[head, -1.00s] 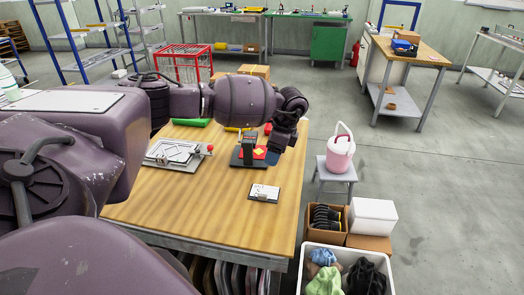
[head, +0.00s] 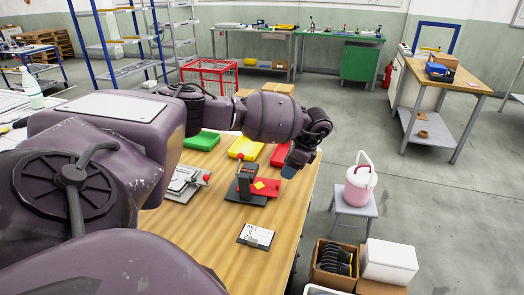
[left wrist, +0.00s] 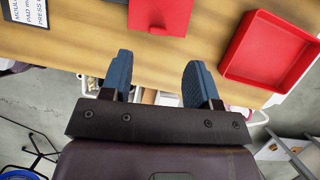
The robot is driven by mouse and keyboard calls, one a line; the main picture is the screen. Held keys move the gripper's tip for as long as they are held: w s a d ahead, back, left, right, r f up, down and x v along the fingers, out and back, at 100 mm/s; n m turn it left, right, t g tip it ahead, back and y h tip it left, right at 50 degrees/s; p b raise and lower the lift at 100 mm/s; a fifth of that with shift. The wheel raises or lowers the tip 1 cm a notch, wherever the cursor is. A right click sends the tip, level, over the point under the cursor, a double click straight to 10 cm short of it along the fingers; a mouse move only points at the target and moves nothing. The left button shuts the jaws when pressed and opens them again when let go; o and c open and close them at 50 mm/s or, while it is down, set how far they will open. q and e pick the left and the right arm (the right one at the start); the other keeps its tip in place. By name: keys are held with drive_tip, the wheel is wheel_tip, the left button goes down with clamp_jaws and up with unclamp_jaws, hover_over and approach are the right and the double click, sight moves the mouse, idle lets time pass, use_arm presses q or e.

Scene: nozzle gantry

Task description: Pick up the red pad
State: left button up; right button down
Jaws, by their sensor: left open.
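In the left wrist view, a red piece that looks like the pad (left wrist: 160,14) is cut off by the top edge, beyond the fingertips. My left gripper (left wrist: 158,72) is open with nothing between its fingers. My right gripper is not in view.
A red tray (left wrist: 268,48) lies right of the pad in the left wrist view. Green (head: 201,141) and yellow (head: 243,148) trays stand along the table's back. A labelled card (head: 256,236) lies in front of the stand. A stool (head: 354,205) with a pink jug stands right.

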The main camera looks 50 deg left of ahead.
sight(279, 188)
use_arm(q)
drive_tip(key=x, duration=0.7)
drive_tip(key=shift+s+d+f, duration=0.1)
drive_tip(key=shift+f, duration=0.05)
clamp_jaws()
